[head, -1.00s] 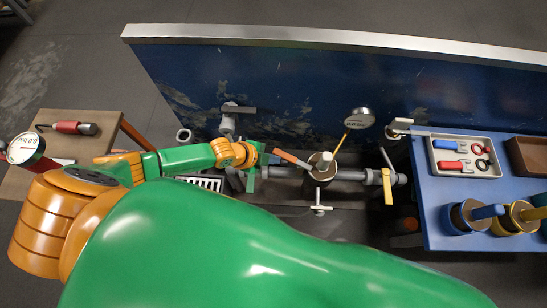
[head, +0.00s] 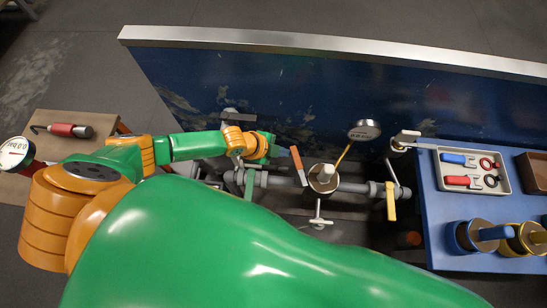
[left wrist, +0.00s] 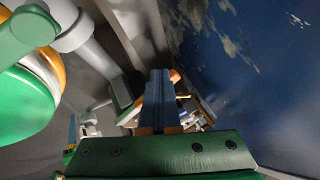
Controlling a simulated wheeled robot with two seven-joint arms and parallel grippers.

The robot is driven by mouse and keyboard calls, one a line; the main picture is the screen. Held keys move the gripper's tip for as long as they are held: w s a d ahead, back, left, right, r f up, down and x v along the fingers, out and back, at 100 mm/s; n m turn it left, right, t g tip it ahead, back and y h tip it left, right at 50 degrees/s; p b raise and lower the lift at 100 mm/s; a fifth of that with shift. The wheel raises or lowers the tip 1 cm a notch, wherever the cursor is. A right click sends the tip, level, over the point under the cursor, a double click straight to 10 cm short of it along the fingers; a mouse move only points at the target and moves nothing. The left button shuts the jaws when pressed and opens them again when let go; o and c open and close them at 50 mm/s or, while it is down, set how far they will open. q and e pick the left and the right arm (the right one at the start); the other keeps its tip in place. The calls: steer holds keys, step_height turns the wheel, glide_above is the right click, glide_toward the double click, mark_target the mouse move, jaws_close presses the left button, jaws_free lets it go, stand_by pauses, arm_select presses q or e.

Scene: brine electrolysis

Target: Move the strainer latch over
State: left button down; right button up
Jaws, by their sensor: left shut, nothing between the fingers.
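The strainer (head: 323,178) is a round metal-topped pot on the grey pipe. An orange-gripped lever (head: 297,158), which looks like its latch, stands just left of it, its orange end pointing up the picture. My left gripper (head: 268,143) is a little left of the orange end, apart from it. In the left wrist view the blue fingers (left wrist: 158,95) are shut with nothing between them. An orange piece (left wrist: 175,76) shows past the fingertips there, partly hidden by them. My right gripper is not in view.
A pressure gauge (head: 364,130) rises behind the strainer. A yellow lever (head: 390,201) is on the pipe to the right, a green lever (head: 249,185) to the left. A blue table (head: 432,215) bears a tool tray (head: 440,180). A blue wall (head: 300,85) stands behind.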

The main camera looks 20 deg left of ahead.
arm_select(q)
steer(key=shift+w+d+b, duration=0.35)
steer(key=shift+w+d, duration=0.15)
steer(key=shift+w, duration=0.2)
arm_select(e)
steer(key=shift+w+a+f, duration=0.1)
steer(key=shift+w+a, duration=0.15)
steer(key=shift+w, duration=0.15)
arm_select(q)
steer(key=shift+w+d+r, duration=0.1)
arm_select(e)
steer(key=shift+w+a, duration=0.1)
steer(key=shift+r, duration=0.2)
arm_select(q)
steer(key=s+p+v, duration=0.1)
steer(key=p+v, duration=0.4)
steer(key=v, duration=0.2)
steer(key=shift+s, duration=0.2)
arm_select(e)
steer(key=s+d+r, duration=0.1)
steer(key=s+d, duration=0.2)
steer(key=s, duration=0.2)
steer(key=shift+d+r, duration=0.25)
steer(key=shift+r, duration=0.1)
